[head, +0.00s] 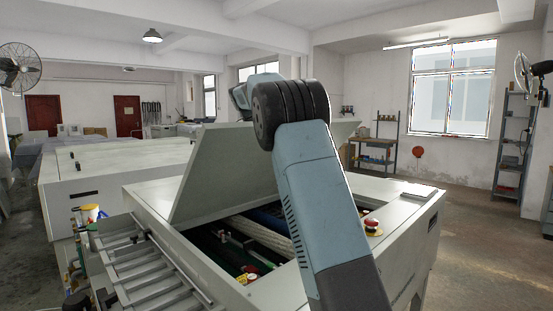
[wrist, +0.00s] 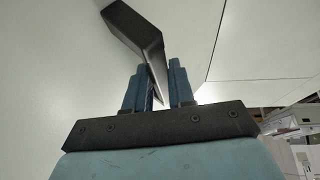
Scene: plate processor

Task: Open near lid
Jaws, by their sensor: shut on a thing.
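The near lid (head: 225,165) of the pale plate processor stands raised and tilted in the head view, with the opening below it uncovered. In the wrist view the pale lid surface (wrist: 50,60) fills the left side. A dark angled handle (wrist: 135,25) sticks out from it. My gripper (wrist: 160,75) is shut on the handle, whose lower end lies between the two blue fingers.
Rollers and dark inner parts (head: 240,245) show inside the opening. A red button (head: 372,224) sits on the right deck and a slatted rack (head: 145,265) at the left front. Another pale machine (head: 110,165) stands behind left. Open floor (head: 490,245) lies to the right.

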